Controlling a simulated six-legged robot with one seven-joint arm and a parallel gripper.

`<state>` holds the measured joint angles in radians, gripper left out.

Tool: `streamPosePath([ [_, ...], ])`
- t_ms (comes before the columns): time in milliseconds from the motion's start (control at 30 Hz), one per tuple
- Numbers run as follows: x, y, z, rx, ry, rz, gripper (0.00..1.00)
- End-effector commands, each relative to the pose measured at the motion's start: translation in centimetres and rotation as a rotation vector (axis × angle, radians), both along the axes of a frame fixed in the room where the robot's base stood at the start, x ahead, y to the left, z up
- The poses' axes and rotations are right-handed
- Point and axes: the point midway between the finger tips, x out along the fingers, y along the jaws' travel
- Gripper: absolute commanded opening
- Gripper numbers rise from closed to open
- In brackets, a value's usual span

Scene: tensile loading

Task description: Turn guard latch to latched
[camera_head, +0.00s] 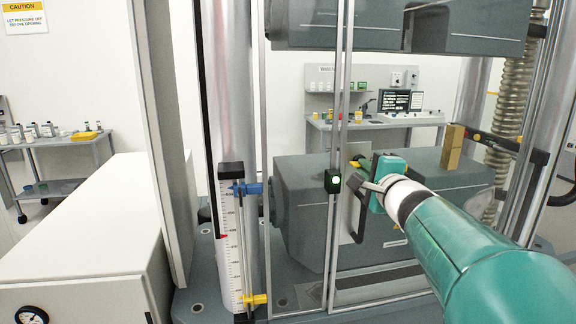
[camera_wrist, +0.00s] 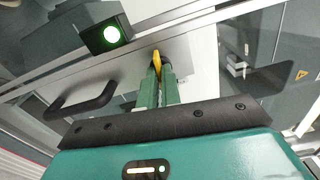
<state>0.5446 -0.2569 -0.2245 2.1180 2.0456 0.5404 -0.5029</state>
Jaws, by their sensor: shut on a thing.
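The guard latch is a small yellow lever (camera_wrist: 156,57) on a grey plate of the guard door. My gripper (camera_wrist: 157,73) is shut on it, with a green finger on each side; the fingers hide its lower part. In the head view a yellow tip of the latch (camera_head: 354,164) shows beside my teal gripper, which covers the rest. A dark box with a lit green lamp (camera_wrist: 112,34) sits on the door frame close to the latch, and it also shows in the head view (camera_head: 334,181).
A black door handle (camera_wrist: 85,100) stands out from the guard just left of my fingers in the wrist view. Metal uprights of the guard frame (camera_head: 268,120) stand left of my arm. A white scale column (camera_head: 232,240) with blue and yellow clips is further left.

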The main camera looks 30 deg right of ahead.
Motion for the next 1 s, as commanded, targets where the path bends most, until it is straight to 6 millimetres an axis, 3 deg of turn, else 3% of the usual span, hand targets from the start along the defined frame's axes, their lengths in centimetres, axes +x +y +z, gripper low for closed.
streamPosePath([
  [300, -0.01, 0.07, -0.11, -0.101, 0.029, 0.002, 0.0],
  [767, -0.01, 0.06, -0.15, -0.113, 0.034, 0.001, 0.0],
  [800, -0.01, 0.06, -0.16, -0.112, 0.034, 0.001, 0.11],
  [900, -0.02, 0.05, -0.14, -0.112, 0.034, 0.001, 0.27],
  [1000, -0.01, 0.04, -0.13, -0.112, 0.034, 0.001, 0.27],
])
